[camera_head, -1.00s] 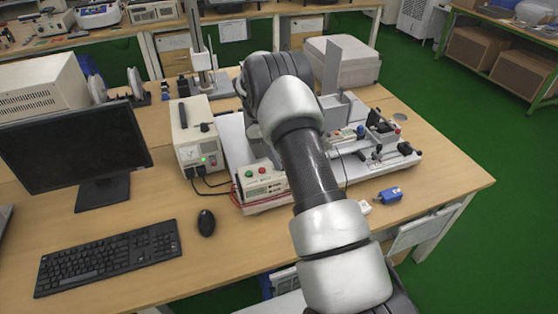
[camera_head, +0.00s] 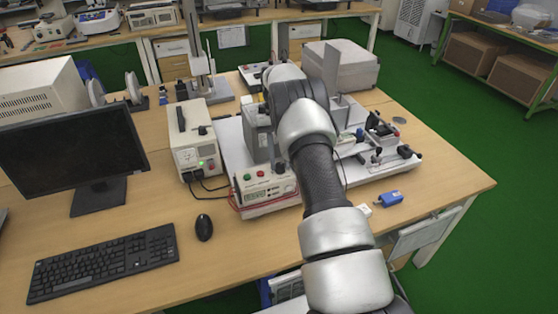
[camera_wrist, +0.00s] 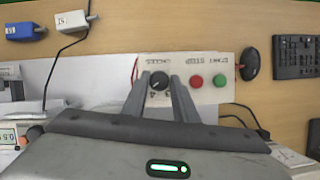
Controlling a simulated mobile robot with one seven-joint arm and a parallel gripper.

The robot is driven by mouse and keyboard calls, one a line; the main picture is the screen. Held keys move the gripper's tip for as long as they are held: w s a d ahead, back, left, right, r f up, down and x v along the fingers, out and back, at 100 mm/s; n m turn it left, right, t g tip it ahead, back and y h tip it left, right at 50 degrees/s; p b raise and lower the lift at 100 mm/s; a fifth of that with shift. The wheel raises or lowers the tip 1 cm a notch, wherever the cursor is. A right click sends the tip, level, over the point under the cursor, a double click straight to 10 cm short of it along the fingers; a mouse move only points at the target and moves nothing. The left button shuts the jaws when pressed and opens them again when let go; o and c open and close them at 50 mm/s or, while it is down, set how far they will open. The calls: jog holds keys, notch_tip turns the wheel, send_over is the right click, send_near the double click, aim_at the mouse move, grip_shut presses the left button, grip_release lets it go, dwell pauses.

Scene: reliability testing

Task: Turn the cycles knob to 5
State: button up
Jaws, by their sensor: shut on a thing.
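The cycles knob (camera_wrist: 158,82) is a small dark round knob on a pale control panel (camera_wrist: 211,66) in the wrist view. My gripper (camera_wrist: 159,76) has one finger on each side of the knob and is shut on it. The knob's pointer setting is too small to read. A red button (camera_wrist: 197,82) and a green button (camera_wrist: 219,80) sit to the right of the knob. The panel's box (camera_head: 270,207) shows in the head view. There, my arm hides the knob and my gripper.
A black mouse (camera_head: 204,227), keyboard (camera_head: 103,262) and monitor (camera_head: 75,150) are left of the box. A power unit (camera_head: 188,152) stands beside it with cables. A blue device (camera_head: 391,198) lies at the right. Bare table lies before the box.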

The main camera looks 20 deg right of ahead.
jog(key=m, duration=0.1)
jog(key=m+y, duration=0.1)
jog(key=m, duration=0.1)
jog(key=shift+s+d+m+t, duration=0.1)
jog(key=shift+d+m+t, duration=0.05)
jog(key=shift+m+t, duration=0.15)
jog(key=shift+s+m+t+y, duration=0.1)
jog(key=shift+m+t+y, duration=0.45)
jog(key=shift+m, duration=1.05)
jog(key=shift+y, duration=0.25)
jog(key=o, duration=1)
jog(key=shift+p+v, duration=1.6)
jog(key=shift+v, duration=4.4)
